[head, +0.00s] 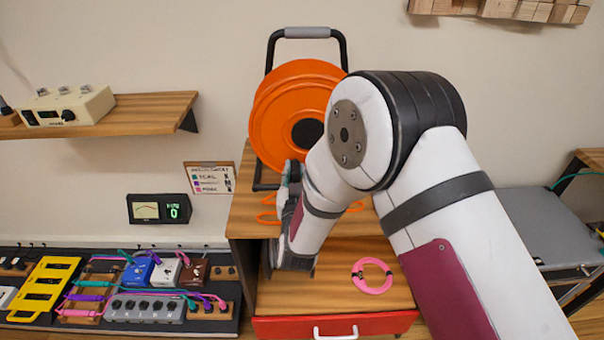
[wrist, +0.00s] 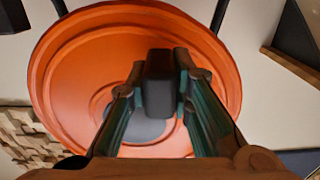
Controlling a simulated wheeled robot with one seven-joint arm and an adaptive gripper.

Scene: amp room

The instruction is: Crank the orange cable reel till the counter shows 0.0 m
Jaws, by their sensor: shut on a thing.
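The orange cable reel (head: 275,112) stands upright in a black frame with a grey top handle (head: 307,33), on a wooden cabinet. In the wrist view the reel's orange face (wrist: 80,75) fills most of the picture. My gripper (head: 290,178) is at the lower front of the reel, partly hidden by my arm in the head view. In the wrist view my gripper (wrist: 160,85) is shut on a dark crank knob (wrist: 159,88) in front of the reel's face. Orange cable (head: 267,216) lies loose below the reel. I see no readable metre counter.
A pink cable coil (head: 372,276) lies on the lower wooden surface, above a red drawer (head: 335,325) with a white handle. A label card (head: 209,178) hangs beside the cabinet.

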